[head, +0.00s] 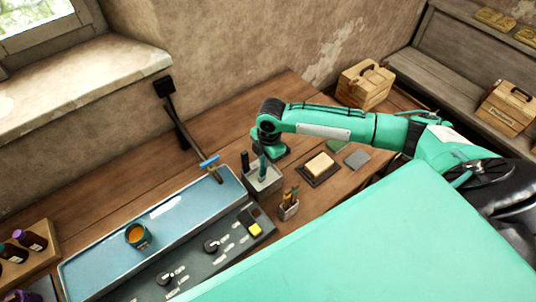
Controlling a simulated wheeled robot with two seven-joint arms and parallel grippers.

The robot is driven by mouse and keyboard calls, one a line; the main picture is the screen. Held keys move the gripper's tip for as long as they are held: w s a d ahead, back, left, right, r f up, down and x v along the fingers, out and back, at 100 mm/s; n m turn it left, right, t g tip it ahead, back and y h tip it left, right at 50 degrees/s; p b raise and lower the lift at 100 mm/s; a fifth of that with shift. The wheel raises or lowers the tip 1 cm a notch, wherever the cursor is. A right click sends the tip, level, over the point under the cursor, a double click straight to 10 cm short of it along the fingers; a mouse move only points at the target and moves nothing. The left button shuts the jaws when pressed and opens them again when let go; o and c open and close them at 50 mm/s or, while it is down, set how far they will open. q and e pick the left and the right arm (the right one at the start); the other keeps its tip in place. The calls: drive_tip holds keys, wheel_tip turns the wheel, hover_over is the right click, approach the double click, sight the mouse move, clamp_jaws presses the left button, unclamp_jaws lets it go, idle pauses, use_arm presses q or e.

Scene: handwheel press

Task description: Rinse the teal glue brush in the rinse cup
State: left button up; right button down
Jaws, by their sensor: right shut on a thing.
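My right gripper (262,153) comes in from the right and points down over a grey square container (262,182). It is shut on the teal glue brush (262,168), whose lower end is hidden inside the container. A dark handle stands in the same container, left of the brush. My left gripper is not in view.
The blue tray (195,210) runs along the left, with a blue-handled tap-like bar at its far end. A small holder with pencils (289,205) and a yellow block on a dark plate (319,167) stand right of the container. Dark bottles (30,240) stand at far left.

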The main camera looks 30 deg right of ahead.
drive_tip(key=shift+w+d, duration=0.1)
drive_tip(key=shift+d, duration=0.4)
idle(0.3)
drive_tip(key=shift+r, duration=3.6)
